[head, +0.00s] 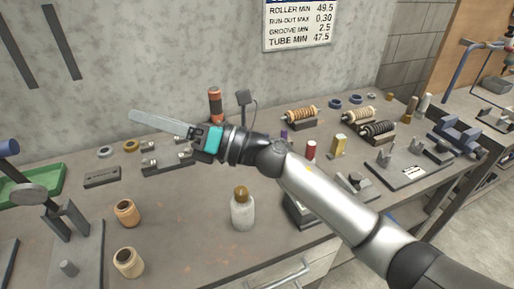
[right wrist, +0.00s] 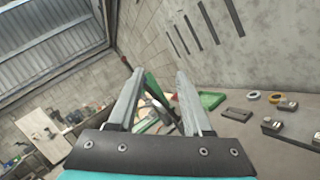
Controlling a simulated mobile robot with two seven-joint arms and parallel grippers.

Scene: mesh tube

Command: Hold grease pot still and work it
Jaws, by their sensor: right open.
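A pale, rounded pot with a brown top (head: 242,209) stands upright on the workbench, near the middle front; I take it to be the grease pot. Nothing touches it. My right gripper (head: 134,115) is raised above the bench, behind and to the left of the pot, with its fingers pointing left. In the right wrist view its two fingers (right wrist: 161,75) are apart with nothing held between them. The pot does not show in the right wrist view. My left gripper is in neither view.
Two tan pots (head: 127,213) stand at the bench's left front, near a grey stand and a green tray (head: 42,188). Wound rollers (head: 302,116), rings and metal fixtures (head: 408,165) fill the right side. Bare bench top (head: 185,220) lies left of the pale pot.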

